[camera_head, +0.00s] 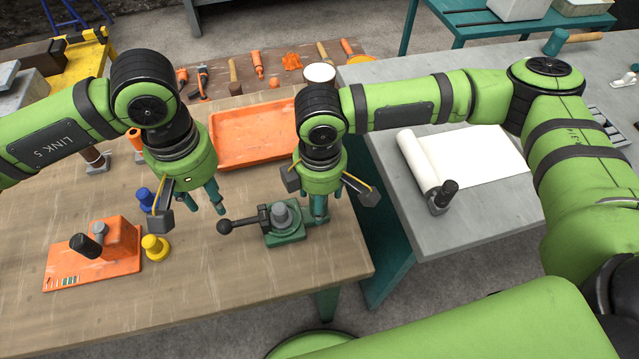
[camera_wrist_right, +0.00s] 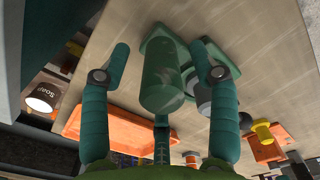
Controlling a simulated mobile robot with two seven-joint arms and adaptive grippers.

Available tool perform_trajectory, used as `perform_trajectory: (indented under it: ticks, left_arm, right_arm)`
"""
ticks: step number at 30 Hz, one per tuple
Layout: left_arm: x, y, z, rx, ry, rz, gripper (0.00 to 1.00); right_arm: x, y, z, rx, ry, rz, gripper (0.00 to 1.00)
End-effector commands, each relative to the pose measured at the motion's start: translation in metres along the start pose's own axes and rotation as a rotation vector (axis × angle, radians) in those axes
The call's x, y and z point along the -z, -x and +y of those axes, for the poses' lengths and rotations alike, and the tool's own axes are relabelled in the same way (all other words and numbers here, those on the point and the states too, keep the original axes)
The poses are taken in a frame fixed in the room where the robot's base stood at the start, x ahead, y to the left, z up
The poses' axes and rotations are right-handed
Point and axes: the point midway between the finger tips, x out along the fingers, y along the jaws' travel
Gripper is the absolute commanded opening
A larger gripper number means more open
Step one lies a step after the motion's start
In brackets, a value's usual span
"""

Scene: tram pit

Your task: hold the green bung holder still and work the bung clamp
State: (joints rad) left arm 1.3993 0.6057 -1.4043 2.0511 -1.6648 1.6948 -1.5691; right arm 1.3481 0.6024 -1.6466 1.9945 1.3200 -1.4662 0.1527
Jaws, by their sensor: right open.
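The green bung holder (camera_head: 285,237) sits near the front right of the wooden table. A grey bung (camera_head: 281,215) stands in it, and a dark clamp lever with a ball knob (camera_head: 226,227) points left. My right gripper (camera_head: 320,208) is over the holder's right end. In the right wrist view its fingers (camera_wrist_right: 160,68) are spread on both sides of a green cylinder (camera_wrist_right: 162,78) on the holder. Contact is not visible. My left gripper (camera_head: 217,203) hangs above the table, up and left of the knob, apart from it. Its finger gap is unclear.
An orange block with grey and black parts (camera_head: 120,262) and a yellow plug (camera_head: 155,247) lie to the left; a blue plug (camera_head: 146,197) is behind. An orange tray (camera_head: 252,138) lies behind the grippers. A grey table (camera_head: 450,220) with a white roll (camera_head: 418,160) is to the right.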

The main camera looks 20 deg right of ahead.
Motion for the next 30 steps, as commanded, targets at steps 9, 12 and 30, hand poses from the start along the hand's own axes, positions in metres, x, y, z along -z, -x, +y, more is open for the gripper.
perform_trajectory:
  ticks: [9, 12, 30]
  left_arm:
    - [0.0, 0.0, 0.0, 0.0, 0.0, 0.0, 0.39]
    - [0.0, 0.0, 0.0, 0.0, 0.0, 0.0, 0.39]
    - [0.0, 0.0, 0.0, 0.0, 0.0, 0.0, 0.39]
  right_arm:
    - [0.0, -0.023, 0.0, 0.0, -0.001, 0.001, 0.61]
    - [0.001, -0.023, 0.0, -0.001, -0.001, 0.001, 0.61]
    - [0.0, -0.023, 0.0, 0.0, -0.002, 0.001, 0.46]
